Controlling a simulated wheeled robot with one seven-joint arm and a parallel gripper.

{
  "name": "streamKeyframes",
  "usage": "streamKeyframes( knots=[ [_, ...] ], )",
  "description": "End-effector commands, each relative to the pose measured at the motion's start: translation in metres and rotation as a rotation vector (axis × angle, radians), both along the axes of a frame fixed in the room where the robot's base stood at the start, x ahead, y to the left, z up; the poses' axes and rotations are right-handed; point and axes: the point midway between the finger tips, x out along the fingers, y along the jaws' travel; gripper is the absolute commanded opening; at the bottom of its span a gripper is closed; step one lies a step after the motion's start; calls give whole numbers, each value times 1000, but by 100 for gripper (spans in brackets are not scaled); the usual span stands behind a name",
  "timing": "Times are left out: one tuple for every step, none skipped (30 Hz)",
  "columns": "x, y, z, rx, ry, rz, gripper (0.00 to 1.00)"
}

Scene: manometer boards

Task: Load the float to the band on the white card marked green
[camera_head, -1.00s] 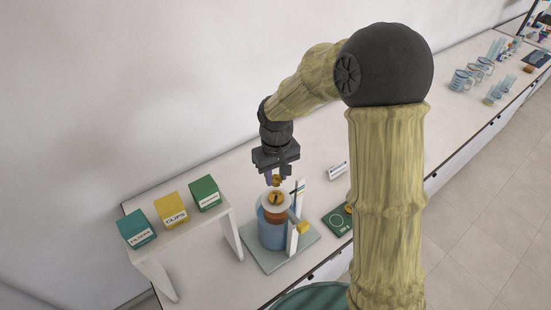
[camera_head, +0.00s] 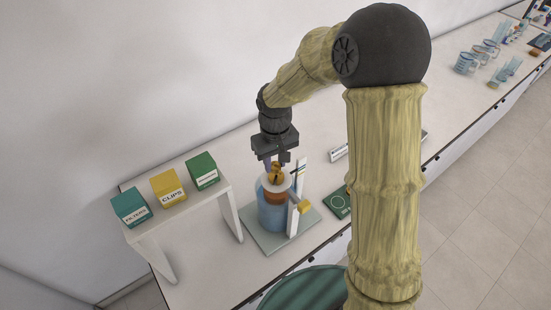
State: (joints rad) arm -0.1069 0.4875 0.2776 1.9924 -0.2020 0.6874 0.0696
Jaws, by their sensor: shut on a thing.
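A clear cylinder of blue liquid (camera_head: 271,216) stands on a grey-green base plate (camera_head: 262,240). The float's orange-brown body (camera_head: 275,197) shows near its top, under a round white pan (camera_head: 267,183). An upright white card (camera_head: 293,219) stands just right of the cylinder; its band colours are too small to read surely. My gripper (camera_head: 274,162) points down over the pan and is shut on a small brass weight (camera_head: 276,170). Another brass piece (camera_head: 276,178) seems to sit on the pan just below. I cannot tell whether the held weight touches it.
A white shelf (camera_head: 229,206) at left bears teal, yellow and green boxes. A yellow block (camera_head: 304,207) is beside the card. A dark green pad (camera_head: 338,203) with a ring mark lies to the right, partly behind my arm. Glassware (camera_head: 467,63) stands far right.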

Motion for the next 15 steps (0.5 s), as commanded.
streamKeyframes(
  knots=[
    [0, -1, -9, 0, 0, -2, 5],
    [0, -2, -11, 0, 0, -3, 5],
    [1, -2, -14, 0, 1, -5, 5],
    [1, -3, -15, 0, 1, -5, 5],
    [1, -3, -17, 0, 1, -6, 5],
    [1, -3, -18, 0, 1, -6, 5],
    [1, -3, -18, 0, 1, -7, 5],
    [1, -4, -19, 0, 1, -7, 5],
    [1, -4, -19, 0, 1, -8, 5],
    [1, -4, -19, 0, 1, -8, 5],
    [1, -4, -19, 0, 1, -8, 5],
    [1, -4, -19, 0, 1, -7, 5],
    [1, -3, -19, 0, 1, -6, 5],
    [1, -3, -18, 0, 1, -5, 5],
    [0, -2, -18, 0, 1, -4, 5]
  ],
)
